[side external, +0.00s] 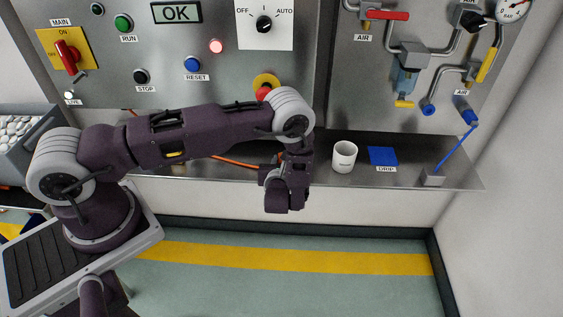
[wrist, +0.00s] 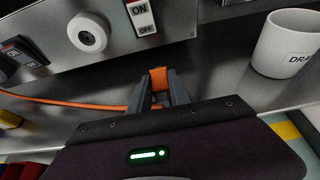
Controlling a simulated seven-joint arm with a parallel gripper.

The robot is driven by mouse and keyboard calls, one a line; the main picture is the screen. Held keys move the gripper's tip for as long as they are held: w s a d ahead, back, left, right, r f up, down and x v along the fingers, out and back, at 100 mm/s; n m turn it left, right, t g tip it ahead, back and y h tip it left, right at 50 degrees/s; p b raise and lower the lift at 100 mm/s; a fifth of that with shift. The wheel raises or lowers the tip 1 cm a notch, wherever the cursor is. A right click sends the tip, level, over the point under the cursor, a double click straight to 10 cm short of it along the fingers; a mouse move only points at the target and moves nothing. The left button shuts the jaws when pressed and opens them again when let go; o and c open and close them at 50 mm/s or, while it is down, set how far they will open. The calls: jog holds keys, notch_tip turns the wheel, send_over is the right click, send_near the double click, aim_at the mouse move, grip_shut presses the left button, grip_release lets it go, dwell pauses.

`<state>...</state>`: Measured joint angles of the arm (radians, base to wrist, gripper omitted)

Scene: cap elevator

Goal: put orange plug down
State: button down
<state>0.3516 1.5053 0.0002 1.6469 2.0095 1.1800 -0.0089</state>
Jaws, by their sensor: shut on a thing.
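My gripper (wrist: 159,90) is shut on the orange plug (wrist: 158,79), which shows between the fingers in the wrist view. An orange cable (wrist: 60,102) runs left from the plug, and in the side view it lies along the steel shelf (side external: 400,175). In the side view my gripper (side external: 282,158) points toward the shelf, and my wrist hides most of it and the plug. I cannot tell whether the plug touches the shelf. A round white socket (wrist: 88,34) is on the panel to the upper left in the wrist view, apart from the plug.
A white mug (side external: 344,156) stands on the shelf to the right of my gripper, with a blue pad (side external: 382,156) beyond it. An ON/OFF switch plate (wrist: 141,16) is on the panel. Bare shelf lies between gripper and mug.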

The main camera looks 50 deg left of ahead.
jog(key=shift+f, duration=0.3)
jog(key=shift+f, duration=0.4)
jog(key=c, duration=1.2)
grip_release()
jog(key=shift+r, duration=0.1)
